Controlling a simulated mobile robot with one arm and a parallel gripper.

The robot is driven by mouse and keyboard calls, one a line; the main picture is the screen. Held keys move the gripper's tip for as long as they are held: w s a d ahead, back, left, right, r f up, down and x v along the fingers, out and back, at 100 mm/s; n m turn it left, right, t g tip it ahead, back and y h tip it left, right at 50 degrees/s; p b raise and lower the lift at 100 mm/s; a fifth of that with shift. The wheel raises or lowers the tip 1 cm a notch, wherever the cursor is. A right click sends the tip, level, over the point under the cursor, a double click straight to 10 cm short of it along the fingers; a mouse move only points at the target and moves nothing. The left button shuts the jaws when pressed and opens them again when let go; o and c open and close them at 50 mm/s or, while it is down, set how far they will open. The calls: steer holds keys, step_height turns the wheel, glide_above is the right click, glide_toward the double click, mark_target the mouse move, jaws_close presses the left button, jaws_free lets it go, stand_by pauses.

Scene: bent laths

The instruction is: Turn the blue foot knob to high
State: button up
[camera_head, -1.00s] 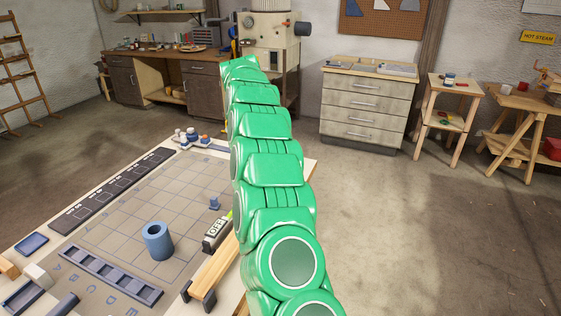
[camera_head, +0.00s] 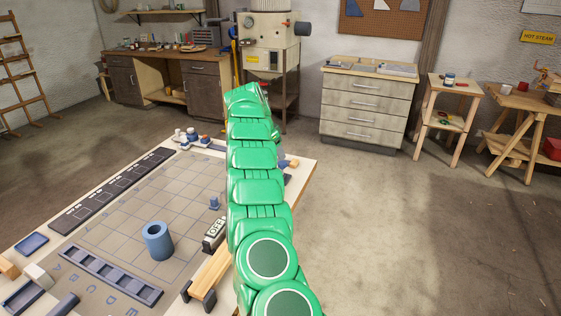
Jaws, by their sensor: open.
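My green arm rises through the middle of the view and hides part of the bench. Its gripper does not show, so I cannot tell where its fingertips are. A small blue knob-like piece (camera_head: 214,203) stands on the gridded mat just left of the arm. I cannot tell whether it is the blue foot knob, and no setting is readable on it. A dark box with a white "OFF" label (camera_head: 215,228) sits beside the arm, nearer me.
A blue hollow cylinder (camera_head: 158,241) stands on the gridded mat (camera_head: 130,215). A wooden bar (camera_head: 213,275) in dark holders lies at the bench's right side. Small jars (camera_head: 190,135) stand at the far corner. The floor to the right is open.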

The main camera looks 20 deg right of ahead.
mark_target(282, 163)
steer(key=x, duration=0.6)
steer(key=c, duration=1.1)
steer(key=shift+o, duration=0.2)
